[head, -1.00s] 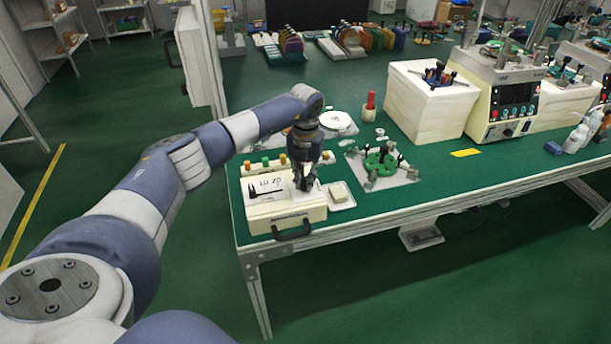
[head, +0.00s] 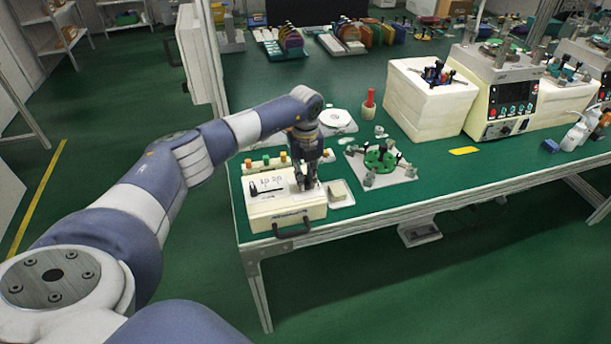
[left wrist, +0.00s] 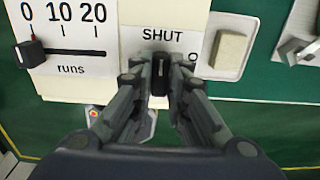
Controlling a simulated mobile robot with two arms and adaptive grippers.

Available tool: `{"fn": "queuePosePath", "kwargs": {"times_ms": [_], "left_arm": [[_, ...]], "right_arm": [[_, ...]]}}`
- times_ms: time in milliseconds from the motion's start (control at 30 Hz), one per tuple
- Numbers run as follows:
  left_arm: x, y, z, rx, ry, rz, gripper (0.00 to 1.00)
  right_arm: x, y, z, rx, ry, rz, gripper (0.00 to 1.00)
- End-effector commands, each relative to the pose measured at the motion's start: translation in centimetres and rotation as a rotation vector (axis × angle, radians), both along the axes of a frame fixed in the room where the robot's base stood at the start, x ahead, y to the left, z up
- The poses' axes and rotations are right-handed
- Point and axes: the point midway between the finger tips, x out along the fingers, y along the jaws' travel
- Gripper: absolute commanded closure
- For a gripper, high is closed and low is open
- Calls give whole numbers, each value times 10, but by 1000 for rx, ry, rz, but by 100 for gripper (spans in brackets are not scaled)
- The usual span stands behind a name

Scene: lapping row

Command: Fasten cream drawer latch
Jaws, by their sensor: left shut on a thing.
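The cream drawer unit (head: 262,222) sits at the near left corner of the green bench, with a dark pull handle (head: 292,229) low on its front. I see no clear gap around the drawer front. In the left wrist view a small black latch knob (left wrist: 160,76) stands on the cream top, just below the printed word SHUT; part of another label is hidden to its right. My left gripper (head: 307,186) points down over the top's right side. In the left wrist view its fingers (left wrist: 160,84) are closed on both sides of the knob. My right gripper is not in view.
A runs scale (left wrist: 70,35) with a black slider lies left of the latch. A white tray (head: 341,201) with a beige block is close on the right. A plate with green parts (head: 381,162) is beyond it. The bench front is clear further right.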

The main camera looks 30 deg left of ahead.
Motion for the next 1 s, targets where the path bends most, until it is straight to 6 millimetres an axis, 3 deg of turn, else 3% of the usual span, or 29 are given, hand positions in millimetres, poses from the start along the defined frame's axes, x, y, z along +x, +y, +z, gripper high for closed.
{"fn": "queuePosePath", "kwargs": {"times_ms": [400, 433, 500, 533, 867, 1000], "left_arm": [[1, 0, 1, 0, -3, 10, 100], [1, 0, 1, 0, -3, 10, 83], [1, 0, 1, 0, -3, 10, 67], [1, 0, 1, 0, -3, 10, 65], [0, 0, 2, 0, -1, 8, 65], [1, 1, 16, 0, -4, 8, 65]], "right_arm": [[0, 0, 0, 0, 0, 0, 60], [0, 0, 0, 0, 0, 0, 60], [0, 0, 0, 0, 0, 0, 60], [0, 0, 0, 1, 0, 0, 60], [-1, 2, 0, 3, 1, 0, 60], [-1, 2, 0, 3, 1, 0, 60]]}}
